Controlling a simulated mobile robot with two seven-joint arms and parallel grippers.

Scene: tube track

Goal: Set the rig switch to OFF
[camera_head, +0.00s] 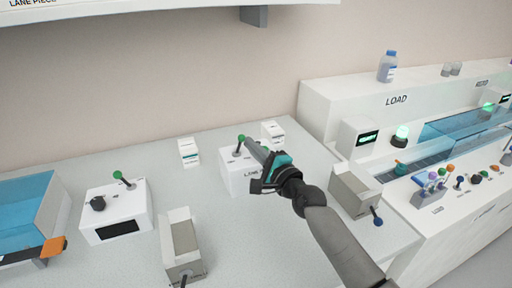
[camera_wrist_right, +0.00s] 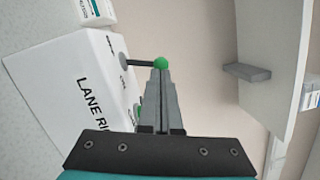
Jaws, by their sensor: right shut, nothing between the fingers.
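The rig switch is a lever with a green ball knob (camera_head: 241,138) on a white box (camera_head: 229,178) lettered "LANE RI…" in the right wrist view (camera_wrist_right: 60,85). In that view the dark lever sticks out from the box and its green knob (camera_wrist_right: 160,62) is at my fingertips. My right gripper (camera_head: 248,144) is shut and empty, its tips at the knob; I cannot tell whether they touch it. The fingers also show in the right wrist view (camera_wrist_right: 160,78). The small position marks beside the lever are too small to read surely. My left gripper is not in view.
Another white box (camera_head: 115,212) with a green-knobbed lever and black dial stands left. Small white cartons (camera_head: 188,152) (camera_head: 273,132) stand behind. The LOAD station (camera_head: 345,92) is at the right. A shelf (camera_head: 150,12) hangs above.

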